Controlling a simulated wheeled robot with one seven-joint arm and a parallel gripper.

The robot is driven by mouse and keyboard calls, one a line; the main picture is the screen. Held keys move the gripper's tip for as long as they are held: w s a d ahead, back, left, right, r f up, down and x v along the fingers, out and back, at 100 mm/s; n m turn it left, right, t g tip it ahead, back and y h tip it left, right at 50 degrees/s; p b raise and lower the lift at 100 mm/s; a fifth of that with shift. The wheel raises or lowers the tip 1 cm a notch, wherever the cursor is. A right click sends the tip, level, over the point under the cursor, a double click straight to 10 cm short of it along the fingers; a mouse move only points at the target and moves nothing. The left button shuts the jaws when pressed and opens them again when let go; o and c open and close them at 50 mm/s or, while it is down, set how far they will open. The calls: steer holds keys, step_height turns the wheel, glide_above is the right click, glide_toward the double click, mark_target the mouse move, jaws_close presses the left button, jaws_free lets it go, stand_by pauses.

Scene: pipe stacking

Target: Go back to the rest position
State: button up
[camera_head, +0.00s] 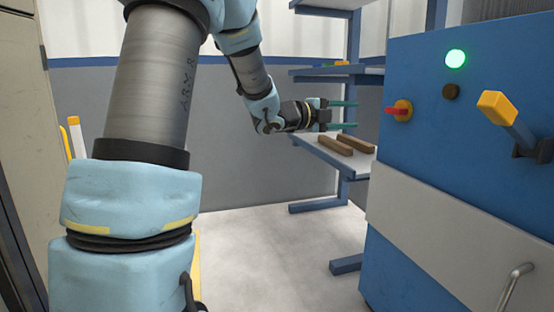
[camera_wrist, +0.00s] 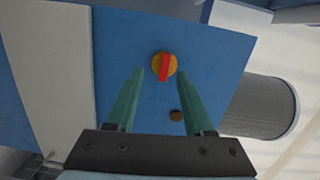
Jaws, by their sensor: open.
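My gripper (camera_head: 343,114) is open, with its two green fingers apart and nothing between them. In the head view it is held level in the air in front of the shelf rack, pointing right towards the blue machine. In the wrist view the gripper (camera_wrist: 160,100) shows its fingers spread, with the blue machine face beyond them. The red and yellow knob (camera_wrist: 164,67) appears between and past the fingertips. My gripper is apart from the machine in the head view.
The blue machine (camera_head: 420,75) at right carries a red knob (camera_head: 399,110), a green light (camera_head: 455,59) and a yellow-tipped lever (camera_head: 505,112). Brown bars (camera_head: 335,145) lie on the rack's lower shelf (camera_head: 318,151) below the gripper. The grey floor (camera_head: 270,255) is clear.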

steer(key=w+a+f+n+t+y+p, duration=0.1)
steer(key=w+a+f+n+t+y, duration=0.15)
steer(key=a+f+n+y, duration=0.45)
steer(key=w+a+f+n+t+y+p, duration=0.1)
steer(key=a+f+n+t+y, duration=0.3)
steer(key=a+n, duration=0.65)
steer(key=s+a+f+n+g+y, duration=0.25)
steer(key=s+a+n, duration=0.2)
steer(key=s, duration=0.25)
steer(key=s+a+f+n+g+y+p, duration=0.1)
steer(key=s+a+f+n+g, duration=0.35)
steer(key=s, duration=0.25)
steer(key=s+a+f+n+g+y, duration=0.2)
steer(key=s+a+f+n+g, duration=0.15)
steer(key=s+a, duration=0.35)
step_height(320, 180, up, 38)
steer(key=s+d+p, duration=0.1)
steer(key=p, duration=3.7)
steer(key=shift+d+r, duration=0.15)
steer(key=shift+r, duration=0.05)
steer(key=shift+s, duration=0.1)
